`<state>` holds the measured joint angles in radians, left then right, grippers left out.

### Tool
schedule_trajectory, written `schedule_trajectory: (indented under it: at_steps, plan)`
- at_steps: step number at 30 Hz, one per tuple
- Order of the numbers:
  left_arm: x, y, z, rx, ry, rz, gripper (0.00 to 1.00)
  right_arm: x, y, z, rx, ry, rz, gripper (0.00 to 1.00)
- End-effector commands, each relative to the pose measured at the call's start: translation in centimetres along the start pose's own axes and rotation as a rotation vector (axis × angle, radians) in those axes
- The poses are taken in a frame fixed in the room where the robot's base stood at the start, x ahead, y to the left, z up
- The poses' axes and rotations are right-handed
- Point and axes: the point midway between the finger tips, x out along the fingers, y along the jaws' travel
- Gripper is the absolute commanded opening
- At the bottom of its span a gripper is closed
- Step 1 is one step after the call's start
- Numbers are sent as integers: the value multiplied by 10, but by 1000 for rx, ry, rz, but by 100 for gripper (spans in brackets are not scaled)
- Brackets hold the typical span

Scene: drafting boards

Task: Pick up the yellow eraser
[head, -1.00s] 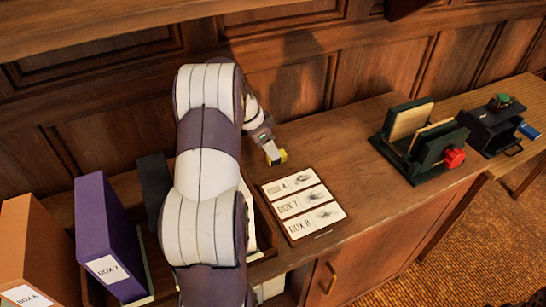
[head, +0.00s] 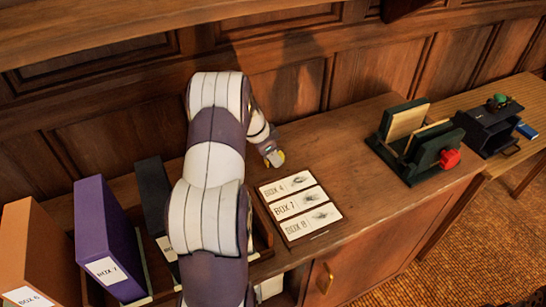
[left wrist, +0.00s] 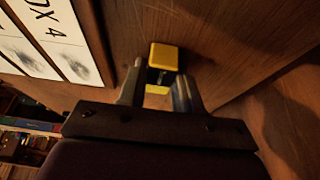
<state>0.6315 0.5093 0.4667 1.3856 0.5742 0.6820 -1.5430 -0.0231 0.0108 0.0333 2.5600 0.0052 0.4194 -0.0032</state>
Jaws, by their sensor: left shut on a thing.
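The yellow eraser (left wrist: 164,56) shows in the left wrist view as a yellow block with a dark band across its middle. My left gripper (left wrist: 160,82) is shut on it, with one finger on each side. In the head view my left gripper (head: 272,157) is low over the wooden cabinet top, just behind the box card, and only a small bit of yellow shows at its tips. I cannot tell whether the eraser still touches the wood. My right gripper is not in view.
A card with box labels (head: 300,207) lies in front of the gripper. Purple (head: 105,235), orange (head: 35,250) and dark (head: 153,195) box files stand at the left. A dark green rack (head: 410,172) stands at the right. The wood between card and rack is clear.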

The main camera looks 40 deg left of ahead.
Motion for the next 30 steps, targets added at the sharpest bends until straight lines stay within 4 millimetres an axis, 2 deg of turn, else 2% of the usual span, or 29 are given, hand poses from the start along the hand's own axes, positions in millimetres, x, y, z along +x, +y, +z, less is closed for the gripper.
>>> schedule_trajectory:
  at_steps: [5, 8, 21, 22, 27, 30]
  plan:
    - [-17, -1, -8, 2, 3, -5, 3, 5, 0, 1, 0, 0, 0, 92]
    - [-35, -1, -15, 2, 3, -5, 3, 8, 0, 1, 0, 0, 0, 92]
    - [-52, 14, -125, 3, 1, -1, 3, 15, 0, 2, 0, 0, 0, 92]
    - [-56, 14, -132, 3, 1, -1, 3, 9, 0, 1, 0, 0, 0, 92]
    - [-58, 17, -147, 1, 1, 0, 3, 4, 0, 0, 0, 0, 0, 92]
    - [-57, 17, -149, -1, 1, 0, 3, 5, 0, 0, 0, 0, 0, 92]
